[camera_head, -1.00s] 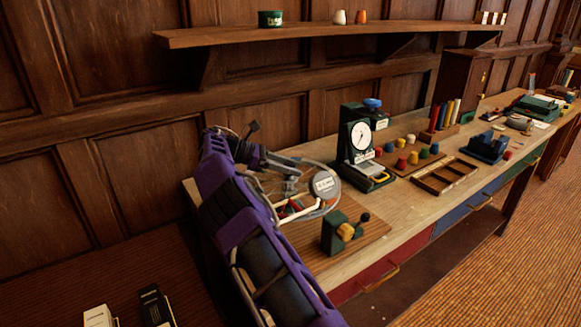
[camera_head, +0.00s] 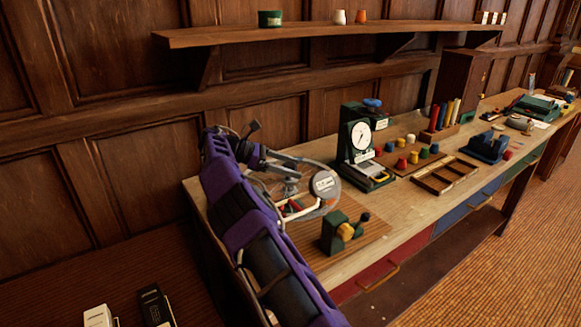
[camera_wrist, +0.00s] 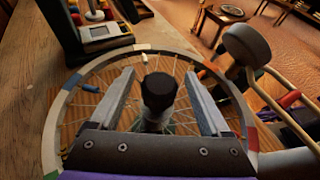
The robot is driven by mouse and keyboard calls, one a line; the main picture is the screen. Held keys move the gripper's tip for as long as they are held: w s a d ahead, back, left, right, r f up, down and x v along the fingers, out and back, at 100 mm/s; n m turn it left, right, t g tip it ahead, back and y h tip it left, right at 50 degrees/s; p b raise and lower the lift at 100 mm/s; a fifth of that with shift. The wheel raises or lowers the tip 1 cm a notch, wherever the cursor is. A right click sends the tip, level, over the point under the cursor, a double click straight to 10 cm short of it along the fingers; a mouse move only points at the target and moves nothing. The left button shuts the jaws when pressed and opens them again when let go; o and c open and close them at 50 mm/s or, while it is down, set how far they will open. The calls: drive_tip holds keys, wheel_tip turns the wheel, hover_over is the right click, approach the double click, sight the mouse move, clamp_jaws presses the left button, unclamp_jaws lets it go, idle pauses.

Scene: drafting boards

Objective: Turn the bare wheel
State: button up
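The bare wheel (camera_wrist: 62,106) fills much of the wrist view: a thin spoked rim with white, blue, orange, red and green patches. A black knob (camera_wrist: 159,88) stands up near its middle. My gripper (camera_wrist: 160,74) is open, with one grey finger on each side of the knob and gaps on both sides. In the head view, my gripper (camera_head: 290,168) is over the wheel (camera_head: 333,206), at the near left end of the bench. My purple arm hides part of the wheel there.
A round grey-headed piece (camera_wrist: 248,45) stands close to the wheel's right side. The dial stand (camera_head: 357,140) is behind to the right. A shelf (camera_head: 330,32) runs above the bench.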

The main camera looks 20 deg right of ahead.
drive_tip(key=shift+r+n+t, duration=0.1)
drive_tip(key=shift+n+t, duration=0.4)
drive_tip(key=shift+t, duration=0.2)
